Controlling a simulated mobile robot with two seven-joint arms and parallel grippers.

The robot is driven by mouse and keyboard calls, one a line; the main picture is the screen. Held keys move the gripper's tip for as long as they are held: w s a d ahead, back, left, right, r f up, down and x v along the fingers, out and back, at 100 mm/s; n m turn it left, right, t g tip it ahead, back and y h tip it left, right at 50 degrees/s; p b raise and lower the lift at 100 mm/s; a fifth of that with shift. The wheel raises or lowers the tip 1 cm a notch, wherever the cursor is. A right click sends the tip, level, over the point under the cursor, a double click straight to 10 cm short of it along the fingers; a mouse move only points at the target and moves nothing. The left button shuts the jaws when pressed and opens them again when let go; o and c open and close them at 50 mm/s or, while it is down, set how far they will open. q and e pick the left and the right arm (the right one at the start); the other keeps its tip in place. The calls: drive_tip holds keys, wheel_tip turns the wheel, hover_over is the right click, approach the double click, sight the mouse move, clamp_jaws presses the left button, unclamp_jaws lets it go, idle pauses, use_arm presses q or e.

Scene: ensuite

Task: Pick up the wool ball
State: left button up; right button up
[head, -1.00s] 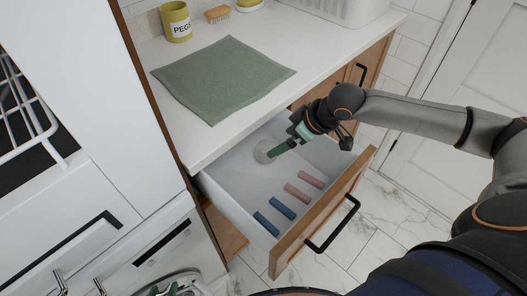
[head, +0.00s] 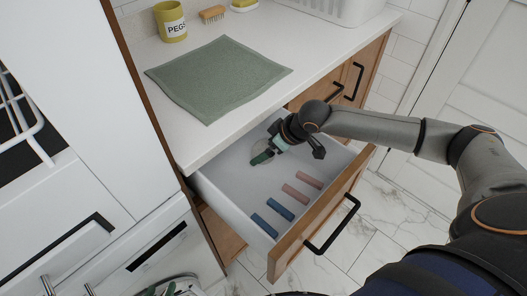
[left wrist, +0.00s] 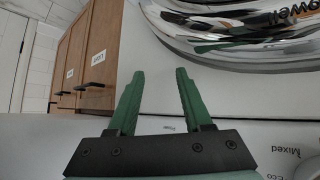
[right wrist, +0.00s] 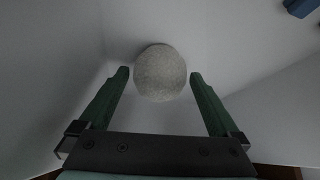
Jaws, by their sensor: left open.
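The wool ball (right wrist: 160,72) is pale grey, round and fuzzy. It lies in the back part of the open drawer (head: 228,190). In the right wrist view it sits between and slightly beyond the fingertips of my right gripper (right wrist: 160,80), with gaps at both sides. That gripper is open and reaches down into the drawer. In the head view the right gripper (head: 266,143) partly hides the ball. My left gripper (left wrist: 160,73) is open and empty near a round glossy appliance door (left wrist: 235,30); only its green fingers show at the head view's bottom edge.
Two blue blocks (head: 272,216) and two pink blocks (head: 302,187) lie near the drawer front. The counter above holds a green cloth (head: 218,78), a yellow pegs pot (head: 170,22), a brush (head: 212,14) and a white basket (head: 340,8). The counter edge overhangs the drawer's back.

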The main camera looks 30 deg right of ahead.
drive_tip(key=c, duration=1)
drive_tip(key=shift+c, duration=0.5)
drive_tip(key=shift+r, duration=0.1)
